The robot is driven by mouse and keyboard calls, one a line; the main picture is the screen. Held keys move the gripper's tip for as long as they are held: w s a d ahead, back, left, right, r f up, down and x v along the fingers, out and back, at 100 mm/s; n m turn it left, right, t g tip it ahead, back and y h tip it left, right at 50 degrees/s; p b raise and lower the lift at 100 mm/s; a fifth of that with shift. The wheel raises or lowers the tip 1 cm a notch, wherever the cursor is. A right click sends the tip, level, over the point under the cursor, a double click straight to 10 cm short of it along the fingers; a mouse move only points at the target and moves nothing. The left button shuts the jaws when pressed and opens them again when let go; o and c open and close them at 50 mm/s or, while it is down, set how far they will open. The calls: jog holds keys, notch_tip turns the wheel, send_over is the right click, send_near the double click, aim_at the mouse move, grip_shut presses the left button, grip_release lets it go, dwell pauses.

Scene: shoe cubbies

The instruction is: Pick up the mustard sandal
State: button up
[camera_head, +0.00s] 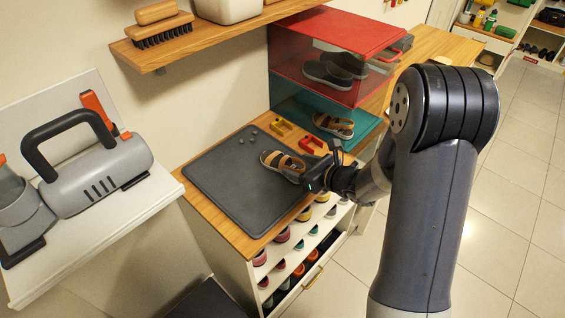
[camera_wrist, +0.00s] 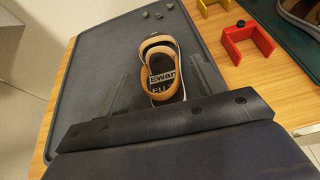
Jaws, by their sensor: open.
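The mustard sandal (camera_head: 280,163), with tan-orange straps and a dark insole, lies on a dark grey mat (camera_head: 228,184) on the wooden counter. In the wrist view the sandal (camera_wrist: 160,62) lies between the fingers, with a label reading "Ewan" and "EU" on its insole. My gripper (camera_head: 303,180) is just right of the sandal in the head view. Its open fingers (camera_wrist: 158,78) stand apart on either side of the sandal's near end, with gaps. The gripper hides part of the sandal's near end in the head view.
A similar sandal (camera_head: 335,124) sits in a teal cubby, below a red cubby (camera_head: 345,50) holding dark shoes. Red (camera_head: 312,145) and yellow (camera_head: 281,126) brackets lie beside the mat. Small dark pebbles (camera_head: 250,137) lie on it. A shelf (camera_head: 180,45) overhangs behind.

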jog(key=shift+w+a+f, duration=0.25)
jog(key=shift+w+a, duration=0.1)
jog(key=shift+c, duration=0.4)
jog(key=c, duration=1)
